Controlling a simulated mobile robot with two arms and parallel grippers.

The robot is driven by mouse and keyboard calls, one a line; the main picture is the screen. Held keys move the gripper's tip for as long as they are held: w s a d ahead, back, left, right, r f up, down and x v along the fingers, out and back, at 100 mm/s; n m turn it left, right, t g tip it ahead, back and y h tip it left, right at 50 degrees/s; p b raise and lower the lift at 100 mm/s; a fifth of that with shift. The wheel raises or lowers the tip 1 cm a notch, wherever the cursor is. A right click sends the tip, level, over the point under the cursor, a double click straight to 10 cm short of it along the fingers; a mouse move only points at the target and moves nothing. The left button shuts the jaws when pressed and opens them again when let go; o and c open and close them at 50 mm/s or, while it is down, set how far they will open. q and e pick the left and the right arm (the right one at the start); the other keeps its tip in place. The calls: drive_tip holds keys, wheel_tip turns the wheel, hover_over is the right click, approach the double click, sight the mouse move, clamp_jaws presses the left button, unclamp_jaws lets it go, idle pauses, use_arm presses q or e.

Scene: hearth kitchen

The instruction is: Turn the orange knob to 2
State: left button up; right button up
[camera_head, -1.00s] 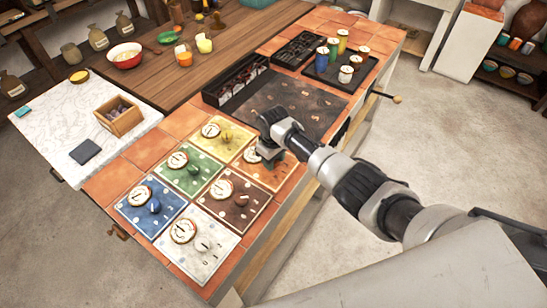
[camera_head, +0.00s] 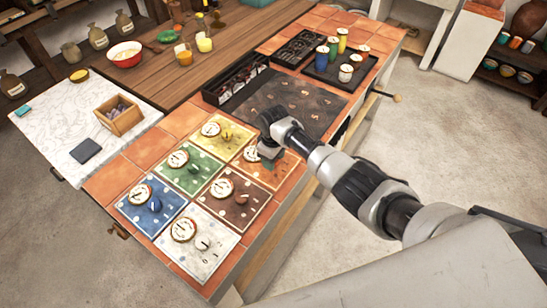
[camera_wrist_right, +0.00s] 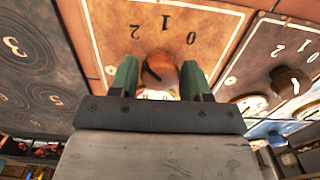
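The orange panel (camera_head: 279,170) lies at the right end of a group of coloured knob panels on the tiled counter. My right gripper (camera_head: 268,154) is over this panel and hides most of its knob in the head view. In the right wrist view, the orange knob (camera_wrist_right: 163,72) sits between the two green fingers of my right gripper (camera_wrist_right: 160,75). The fingers are close to its sides; whether they press on it is unclear. The panel's marks 0, 1 and 2 (camera_wrist_right: 165,27) show upside down beyond the knob. The knob's pointer direction is hard to read. My left gripper is out of view.
Yellow (camera_head: 233,149), green (camera_head: 212,168), brown (camera_head: 251,214), blue (camera_head: 170,219) and white (camera_head: 219,249) panels with knobs and dials crowd around. A dark cooktop (camera_head: 325,110) lies behind the gripper. A black tray (camera_head: 316,72) of coloured jars stands farther back.

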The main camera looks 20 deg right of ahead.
drive_tip(key=shift+o, duration=1.4)
drive_tip(key=shift+r, duration=0.15)
wheel_tip(320, 180, up, 11)
drive_tip(key=shift+f, duration=0.2)
